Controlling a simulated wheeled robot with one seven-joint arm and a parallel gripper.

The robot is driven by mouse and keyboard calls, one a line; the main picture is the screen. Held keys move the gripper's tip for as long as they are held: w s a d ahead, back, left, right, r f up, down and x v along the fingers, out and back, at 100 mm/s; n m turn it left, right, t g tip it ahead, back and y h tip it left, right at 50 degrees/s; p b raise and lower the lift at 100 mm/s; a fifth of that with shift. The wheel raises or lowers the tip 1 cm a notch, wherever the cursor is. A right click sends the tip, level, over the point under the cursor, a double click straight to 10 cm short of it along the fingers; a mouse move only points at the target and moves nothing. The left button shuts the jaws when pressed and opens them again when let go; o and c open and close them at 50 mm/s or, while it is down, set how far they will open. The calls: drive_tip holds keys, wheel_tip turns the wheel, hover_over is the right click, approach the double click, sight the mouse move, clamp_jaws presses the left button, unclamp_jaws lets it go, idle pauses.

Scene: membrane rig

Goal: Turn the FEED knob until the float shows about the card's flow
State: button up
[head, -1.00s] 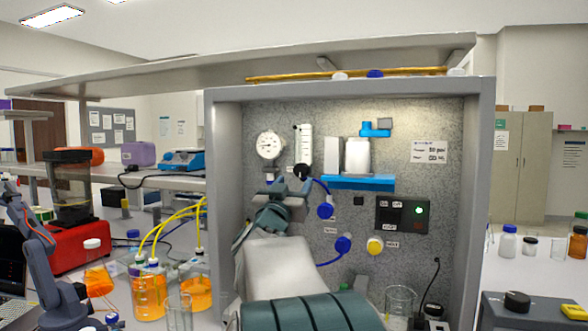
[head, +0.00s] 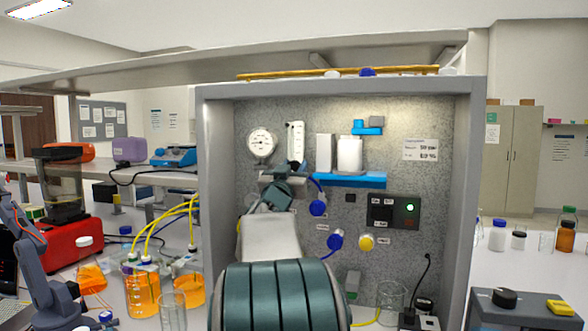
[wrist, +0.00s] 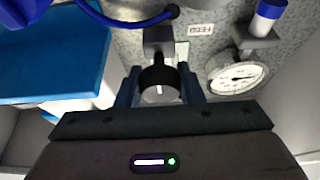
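The FEED knob (wrist: 159,84) is black with a white mark on its face, on the grey speckled panel. Its FEED label (wrist: 200,30) appears upside down in the wrist view. My gripper (wrist: 160,82) has one finger on each side of the knob; I cannot tell whether they press on it. In the head view my gripper (head: 284,178) is just below the flow tube and hides most of the knob. The clear flow tube (head: 295,138) stands upright; its float is too small to read. The card (head: 420,149) hangs at upper right, its figures not clearly legible.
A round gauge (head: 261,144) is left of the tube and close to my gripper in the wrist view (wrist: 238,78). A blue shelf (head: 350,180) juts out right of the tube, with blue tubing below.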

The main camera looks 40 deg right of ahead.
drive_tip(key=shift+m, duration=0.3)
drive_tip(key=m+g, duration=0.1)
drive_tip(key=m, duration=0.1)
drive_tip(key=m+g, duration=0.1)
drive_tip(key=m, duration=0.2)
drive_tip(key=shift+w+g+h, duration=0.1)
drive_tip(key=shift+g+h, duration=0.2)
drive_tip(key=m+g, duration=0.2)
drive_tip(key=m, duration=0.1)
drive_tip(key=shift+m+p, duration=0.4)
drive_tip(key=m+g+p, duration=0.1)
drive_tip(key=m+g, duration=0.1)
drive_tip(key=m, duration=0.3)
drive_tip(key=shift+r+m+p, duration=0.1)
drive_tip(key=shift+m+p, duration=0.2)
drive_tip(key=shift+p, duration=0.05)
drive_tip(key=shift+m+g+y+p, duration=0.65)
drive_tip(key=shift+m+g+y, duration=0.15)
drive_tip(key=shift+m, duration=0.9)
drive_tip(key=o, duration=1)
drive_tip(key=shift+c, duration=0.2)
